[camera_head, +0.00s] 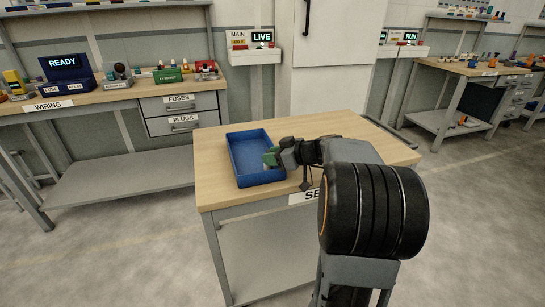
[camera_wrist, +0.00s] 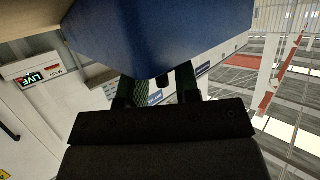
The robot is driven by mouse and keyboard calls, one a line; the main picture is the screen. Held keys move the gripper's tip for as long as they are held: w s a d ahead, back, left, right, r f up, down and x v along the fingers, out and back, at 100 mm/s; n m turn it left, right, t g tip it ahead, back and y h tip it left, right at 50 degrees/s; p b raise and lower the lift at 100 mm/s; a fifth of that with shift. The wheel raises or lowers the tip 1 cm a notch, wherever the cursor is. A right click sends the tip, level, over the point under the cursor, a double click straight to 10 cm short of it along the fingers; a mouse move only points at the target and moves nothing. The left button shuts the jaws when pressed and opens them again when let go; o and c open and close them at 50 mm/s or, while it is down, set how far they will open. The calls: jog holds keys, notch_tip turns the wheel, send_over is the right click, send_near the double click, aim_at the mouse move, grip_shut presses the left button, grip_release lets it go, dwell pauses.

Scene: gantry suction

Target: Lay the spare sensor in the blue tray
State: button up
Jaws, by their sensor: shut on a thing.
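The blue tray (camera_head: 234,158) is a shallow open box on the light wood table, left of my arm. My gripper (camera_head: 269,159), with green fingers, reaches in from the right at the tray's right side. In the wrist view the tray's blue wall (camera_wrist: 150,35) fills the top and hides the fingertips. The green fingers show below it, with a small dark thing (camera_wrist: 162,81) between them. My gripper is shut on it. I take it to be the spare sensor, mostly hidden. I cannot tell whether it touches the tray floor.
The table top (camera_head: 345,125) is bare behind and right of the tray. A sign hangs on its front edge, partly behind my arm. A workbench (camera_head: 125,95) with coloured boxes and drawers stands at left. White wall panels and another bench stand at the back and right.

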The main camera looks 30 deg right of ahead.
jog(key=shift+f+b, duration=0.2)
jog(key=shift+b, duration=0.1)
jog(key=o, duration=0.9)
jog(key=shift+o, duration=0.2)
jog(key=shift+r, duration=0.1)
jog(key=shift+r+p, duration=0.15)
jog(key=shift+p, duration=0.15)
jog(key=v, duration=1.2)
jog(key=s+a+f+m+g+h, duration=0.3)
jog(key=a+f, duration=0.4)
jog(key=a, duration=0.3)
jog(key=s+a+f+m+g+h, duration=0.3)
jog(key=s+a+f, duration=0.4)
jog(key=a, duration=0.3)
jog(key=shift+s+m+g+h+p, duration=0.45)
jog(key=shift+g+h, duration=0.35)
jog(key=shift+g, duration=0.3)
